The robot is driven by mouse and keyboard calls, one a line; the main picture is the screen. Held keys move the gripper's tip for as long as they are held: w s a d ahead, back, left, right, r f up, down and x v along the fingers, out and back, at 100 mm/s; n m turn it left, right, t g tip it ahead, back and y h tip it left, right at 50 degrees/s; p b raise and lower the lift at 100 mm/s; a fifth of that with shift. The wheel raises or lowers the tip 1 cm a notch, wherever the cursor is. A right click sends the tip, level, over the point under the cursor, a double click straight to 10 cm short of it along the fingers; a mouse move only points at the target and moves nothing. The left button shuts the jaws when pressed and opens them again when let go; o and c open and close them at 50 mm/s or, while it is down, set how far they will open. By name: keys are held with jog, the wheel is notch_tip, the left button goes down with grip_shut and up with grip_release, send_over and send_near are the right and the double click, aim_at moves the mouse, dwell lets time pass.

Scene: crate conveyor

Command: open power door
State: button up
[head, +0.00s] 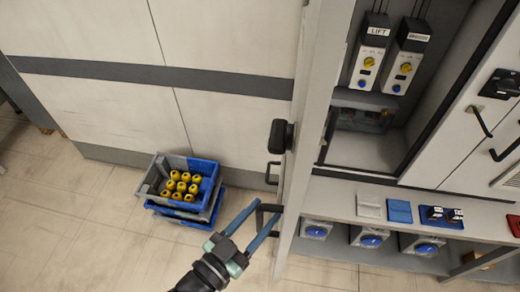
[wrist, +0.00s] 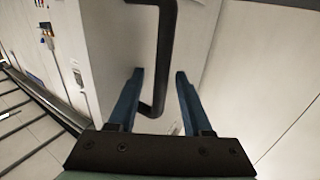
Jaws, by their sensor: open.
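The power door appears as a tall pale grey panel (head: 312,75), seen nearly edge-on in the head view and standing out from the cabinet front. A black knob-like fitting (head: 281,136) sits on its left side, with a black bar handle (head: 268,207) lower down. My gripper (head: 269,209) is open at this lower handle, one blue finger on each side. In the wrist view the black handle (wrist: 166,45) passes between the open fingers of my gripper (wrist: 159,74). I cannot tell whether a finger touches it.
Right of the panel, an open bay holds two pendants (head: 370,55) with yellow and blue buttons, one labelled LIFT. A shelf (head: 335,198) below carries blue items, with blue-dialled units underneath. A blue and grey crate (head: 206,166) with yellow-topped items stands on the floor left.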

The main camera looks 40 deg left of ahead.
jog(key=s+a+b, duration=0.1)
jog(key=s+b, duration=0.3)
jog(key=s, duration=0.9)
dwell(0.5)
